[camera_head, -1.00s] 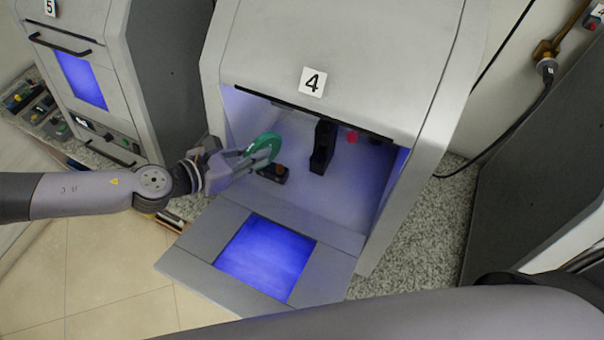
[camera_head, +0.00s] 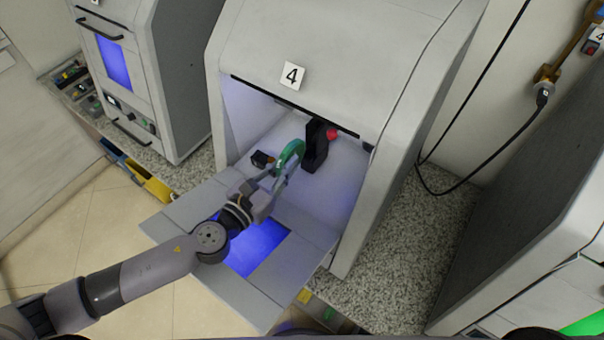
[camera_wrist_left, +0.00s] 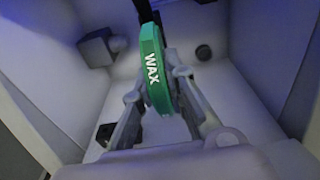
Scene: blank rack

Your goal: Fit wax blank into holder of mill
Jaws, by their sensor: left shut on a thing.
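The green wax blank (camera_head: 291,154) is a disc held upright on edge in my left gripper (camera_head: 281,172). In the left wrist view the wax blank (camera_wrist_left: 153,68) shows the word WAX on its rim, between the two fingers (camera_wrist_left: 160,100). Mill 4 (camera_head: 330,80) stands open, its front flap (camera_head: 190,210) folded down. Inside is a black upright block (camera_head: 316,146), likely the holder, just right of the blank. I cannot tell whether blank and block touch. The right gripper does not show.
Another machine (camera_head: 130,60) stands at left, on a speckled counter (camera_head: 395,250).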

